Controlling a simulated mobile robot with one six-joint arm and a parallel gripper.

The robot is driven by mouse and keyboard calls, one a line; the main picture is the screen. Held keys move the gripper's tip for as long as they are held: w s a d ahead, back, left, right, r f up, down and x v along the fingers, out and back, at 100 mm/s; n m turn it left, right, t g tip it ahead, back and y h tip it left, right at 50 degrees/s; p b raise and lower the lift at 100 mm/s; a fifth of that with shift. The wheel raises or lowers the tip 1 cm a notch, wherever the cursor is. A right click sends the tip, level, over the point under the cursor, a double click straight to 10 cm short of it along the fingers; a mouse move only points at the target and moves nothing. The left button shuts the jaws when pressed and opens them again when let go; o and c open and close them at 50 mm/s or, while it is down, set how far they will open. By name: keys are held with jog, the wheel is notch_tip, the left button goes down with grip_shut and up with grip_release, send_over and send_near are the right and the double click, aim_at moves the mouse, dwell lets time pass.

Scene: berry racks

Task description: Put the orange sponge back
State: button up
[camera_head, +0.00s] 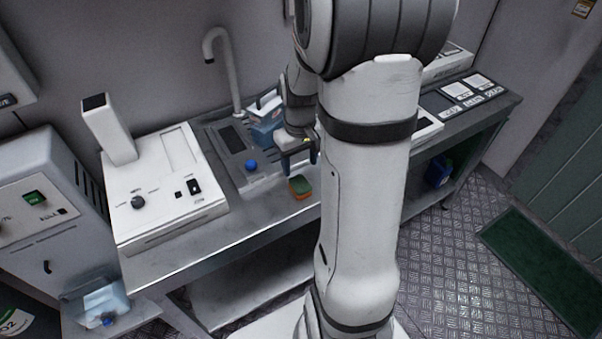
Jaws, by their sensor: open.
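The orange sponge (301,193), with a green top, lies on the front part of the metal bench (265,222). It is small in the head view and partly close to my arm's edge. My gripper (298,167) is open, a little above and behind the sponge in the picture, with its fingers pointing down. Nothing shows between its fingers. My arm covers the bench just right of the sponge.
A sink unit with a tap (229,75) and blue knob stands behind the sponge. A white device (165,190) stands to the left. A blue container (265,130) is behind my gripper. Boxes and cards (460,95) lie on the right end of the bench.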

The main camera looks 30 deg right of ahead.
jog(key=s+a+r+t, duration=0.2)
jog(key=s+a+r, duration=0.9)
jog(key=s+a, duration=0.1)
jog(key=shift+s+r+t, duration=0.2)
jog(key=shift+t, duration=0.1)
jog(key=shift+c, duration=0.3)
